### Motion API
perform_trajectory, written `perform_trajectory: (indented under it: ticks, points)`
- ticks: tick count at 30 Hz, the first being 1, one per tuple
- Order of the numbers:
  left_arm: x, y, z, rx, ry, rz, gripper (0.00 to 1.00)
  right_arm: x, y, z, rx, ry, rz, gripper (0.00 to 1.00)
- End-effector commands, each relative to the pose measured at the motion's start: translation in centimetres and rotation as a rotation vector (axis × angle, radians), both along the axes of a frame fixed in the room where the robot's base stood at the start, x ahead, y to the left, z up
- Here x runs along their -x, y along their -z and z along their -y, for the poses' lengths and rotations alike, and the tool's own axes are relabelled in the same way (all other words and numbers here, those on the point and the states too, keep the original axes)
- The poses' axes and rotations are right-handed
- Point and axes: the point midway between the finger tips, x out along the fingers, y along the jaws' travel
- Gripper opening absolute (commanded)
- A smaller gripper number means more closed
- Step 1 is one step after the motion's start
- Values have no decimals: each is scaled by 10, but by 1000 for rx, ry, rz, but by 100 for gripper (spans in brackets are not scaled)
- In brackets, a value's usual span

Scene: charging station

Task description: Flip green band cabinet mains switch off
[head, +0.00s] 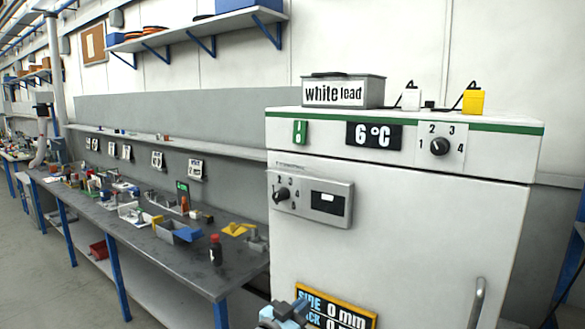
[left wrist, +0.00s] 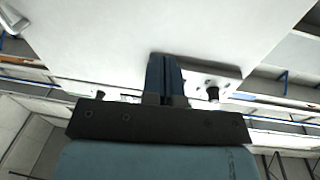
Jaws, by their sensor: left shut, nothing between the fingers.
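The white cabinet (head: 400,240) with a green band (head: 490,125) along its top edge stands at the right in the head view. A small green switch (head: 300,133) with a pale mark sits at the left of its upper front, beside the 6 °C display (head: 374,135). Whether it is on or off is too small to tell. My left gripper (head: 286,314) is at the bottom of the head view, well below the switch and in front of the cabinet. In the left wrist view its fingers (left wrist: 165,72) are shut and empty before a white surface. My right gripper is not in view.
A black knob (head: 440,146) numbered 1 to 4 is on the upper right front. A grey control panel (head: 330,200) juts out below the switch. A handle (head: 476,303) is at lower right. A cluttered workbench (head: 130,215) runs along the left.

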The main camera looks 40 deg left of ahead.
Motion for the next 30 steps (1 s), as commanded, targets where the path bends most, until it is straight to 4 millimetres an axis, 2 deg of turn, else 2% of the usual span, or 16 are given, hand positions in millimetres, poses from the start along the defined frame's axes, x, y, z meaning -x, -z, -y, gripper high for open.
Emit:
perform_trajectory:
  ticks: [1, 3, 6, 9, 12, 15, 18, 21, 30]
  points:
    - [-15, -24, -14, 6, -12, 67, 0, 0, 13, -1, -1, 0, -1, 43]
    - [-29, -62, -32, 18, -24, 147, 0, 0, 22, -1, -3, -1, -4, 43]
    - [-42, -117, -57, 35, -41, 262, 0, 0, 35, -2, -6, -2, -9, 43]
    - [-45, -170, -80, 53, -55, 373, 0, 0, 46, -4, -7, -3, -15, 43]
    - [-42, -215, -100, 69, -65, 468, 0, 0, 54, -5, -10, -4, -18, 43]
    - [-36, -249, -114, 83, -71, 539, 0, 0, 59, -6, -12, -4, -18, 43]
    - [-31, -270, -123, 90, -75, 585, 0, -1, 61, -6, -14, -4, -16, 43]
    - [-28, -281, -128, 95, -78, 607, 0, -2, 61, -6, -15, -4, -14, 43]
    - [-27, -284, -129, 95, -78, 611, 0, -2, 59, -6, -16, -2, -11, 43]
